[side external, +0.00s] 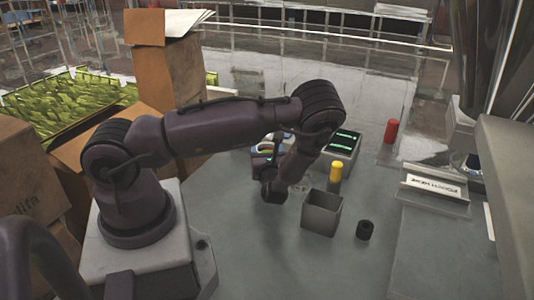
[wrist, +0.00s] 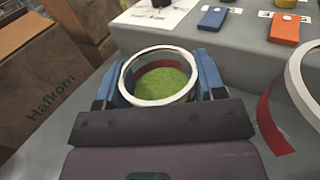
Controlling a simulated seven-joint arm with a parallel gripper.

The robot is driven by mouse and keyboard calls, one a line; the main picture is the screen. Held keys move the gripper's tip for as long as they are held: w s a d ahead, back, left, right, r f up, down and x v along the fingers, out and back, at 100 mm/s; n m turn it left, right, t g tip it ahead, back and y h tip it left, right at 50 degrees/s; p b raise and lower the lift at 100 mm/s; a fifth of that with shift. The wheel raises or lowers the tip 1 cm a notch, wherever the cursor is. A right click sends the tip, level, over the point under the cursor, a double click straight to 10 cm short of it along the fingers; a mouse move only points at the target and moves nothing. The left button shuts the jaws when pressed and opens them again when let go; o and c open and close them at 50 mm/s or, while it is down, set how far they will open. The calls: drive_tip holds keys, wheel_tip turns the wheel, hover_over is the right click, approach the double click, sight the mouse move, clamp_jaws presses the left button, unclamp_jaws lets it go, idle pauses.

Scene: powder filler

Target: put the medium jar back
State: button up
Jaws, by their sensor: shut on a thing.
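In the wrist view a clear round jar (wrist: 161,84) with a white rim, a red band and green powder inside sits between the blue fingers of my gripper (wrist: 158,76). The gripper is shut on this jar, one finger on each side. In the side view my gripper (side external: 263,153) is low over the grey work surface, partly behind my own arm. The jar is hard to make out there. I cannot tell whether its base touches the surface. A second, larger-looking clear jar (wrist: 302,86) with a red band stands at the right edge of the wrist view, cut off.
A blue block (wrist: 213,18) and an orange block (wrist: 284,29) lie on a pale raised surface. In the side view a grey open bin (side external: 321,214), a black cylinder (side external: 364,230), a yellow cylinder (side external: 336,172) and a red cylinder (side external: 391,131) stand around. Cardboard boxes (side external: 170,75) border the left.

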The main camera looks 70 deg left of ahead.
drive_tip(key=shift+f, duration=0.15)
drive_tip(key=o, duration=1.1)
drive_tip(key=v, duration=1.1)
drive_tip(key=shift+d, duration=0.25)
drive_tip(key=shift+s+d, duration=0.15)
drive_tip(key=shift+d, duration=0.15)
